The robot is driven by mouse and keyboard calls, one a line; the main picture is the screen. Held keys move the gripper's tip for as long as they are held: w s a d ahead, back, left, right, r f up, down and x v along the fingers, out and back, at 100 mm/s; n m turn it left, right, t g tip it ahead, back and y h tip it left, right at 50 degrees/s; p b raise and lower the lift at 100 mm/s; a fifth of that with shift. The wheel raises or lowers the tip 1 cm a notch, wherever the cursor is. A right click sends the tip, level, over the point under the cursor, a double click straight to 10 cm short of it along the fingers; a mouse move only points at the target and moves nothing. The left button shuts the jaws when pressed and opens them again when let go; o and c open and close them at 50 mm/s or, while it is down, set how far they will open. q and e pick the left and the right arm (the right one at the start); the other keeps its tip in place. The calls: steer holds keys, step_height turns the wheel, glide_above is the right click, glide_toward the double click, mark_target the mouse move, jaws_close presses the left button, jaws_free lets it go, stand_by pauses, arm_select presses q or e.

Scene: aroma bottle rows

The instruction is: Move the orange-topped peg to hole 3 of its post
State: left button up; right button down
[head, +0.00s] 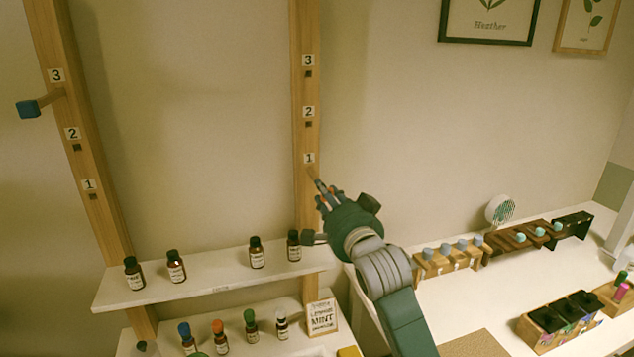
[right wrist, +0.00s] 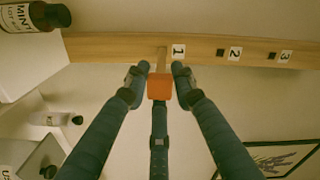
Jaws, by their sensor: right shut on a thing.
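The orange-topped peg (right wrist: 160,88) sits at hole 1 of the right-hand wooden post (head: 305,110), its shaft running to the post. My right gripper (head: 323,195) is at the peg, below the number 1 label. In the right wrist view its fingers (right wrist: 157,85) are on either side of the orange head, shut on the peg. Hole 3 (head: 309,74) and hole 2 (head: 309,125) of this post are empty; they also show in the right wrist view. In the head view the gripper mostly hides the orange head. My left gripper is not in view.
A blue-topped peg (head: 28,109) sits in hole 3 of the left post (head: 62,60). A white shelf (head: 215,283) with several brown bottles crosses both posts low down. Several colour-capped bottles and a mint sign (head: 322,317) stand beneath. The wall beside the upper right post is clear.

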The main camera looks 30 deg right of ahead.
steer(key=p+v, duration=0.1)
steer(key=v, duration=0.6)
steer(key=shift+s, duration=0.3)
stand_by(1.0)
steer(key=shift+a, duration=0.1)
stand_by(1.0)
